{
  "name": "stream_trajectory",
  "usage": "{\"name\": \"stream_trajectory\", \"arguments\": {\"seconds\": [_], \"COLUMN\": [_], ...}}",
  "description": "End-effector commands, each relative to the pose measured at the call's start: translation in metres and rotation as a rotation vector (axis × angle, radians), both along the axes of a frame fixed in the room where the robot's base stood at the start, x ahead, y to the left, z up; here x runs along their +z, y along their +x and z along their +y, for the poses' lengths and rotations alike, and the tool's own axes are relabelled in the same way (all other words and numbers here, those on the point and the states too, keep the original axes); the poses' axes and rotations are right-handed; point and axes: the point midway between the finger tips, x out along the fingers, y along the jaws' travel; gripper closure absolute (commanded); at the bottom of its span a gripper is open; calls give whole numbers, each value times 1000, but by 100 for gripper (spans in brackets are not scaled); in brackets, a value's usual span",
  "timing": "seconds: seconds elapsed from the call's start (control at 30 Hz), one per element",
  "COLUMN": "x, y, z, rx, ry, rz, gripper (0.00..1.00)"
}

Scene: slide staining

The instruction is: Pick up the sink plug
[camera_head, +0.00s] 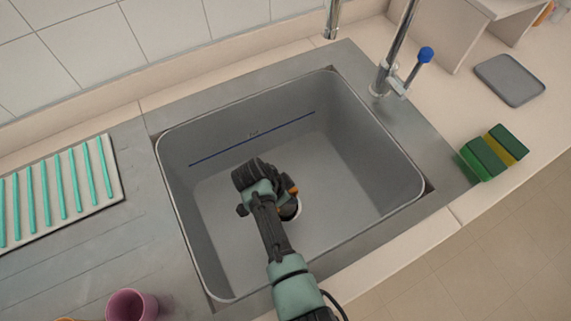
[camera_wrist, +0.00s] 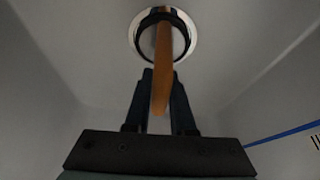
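The sink plug (camera_wrist: 163,50) shows in the wrist view as an orange-brown upright tab standing over a dark round part inside the pale drain ring. In the head view the plug's dark disc (camera_head: 289,210) is partly hidden behind my arm, on the sink floor. My gripper (camera_wrist: 162,78) points down into the sink, with its two dark fingers on either side of the tab. The fingers are close to the tab, but whether they press on it cannot be made out. In the head view my gripper's fingertips are hidden by the wrist.
The grey sink basin (camera_head: 350,170) has high walls around my arm. A tap (camera_head: 395,50) with a blue-tipped lever stands at the back right. Green and yellow sponges (camera_head: 492,152) lie at right; a striped rack (camera_head: 57,196) and pink cup (camera_head: 131,305) are at left.

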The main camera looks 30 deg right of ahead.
Motion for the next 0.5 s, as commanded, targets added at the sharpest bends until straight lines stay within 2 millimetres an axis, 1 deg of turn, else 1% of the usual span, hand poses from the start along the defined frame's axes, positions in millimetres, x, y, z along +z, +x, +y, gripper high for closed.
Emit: {"name": "stream_trajectory", "arguments": {"seconds": [0.03,0.1,0.5], "x": [0,0,1], "y": [0,0,0], "z": [0,0,0], "rx": [0,0,0], "ry": [0,0,0], "rz": [0,0,-1], "gripper": [89,100,100]}}
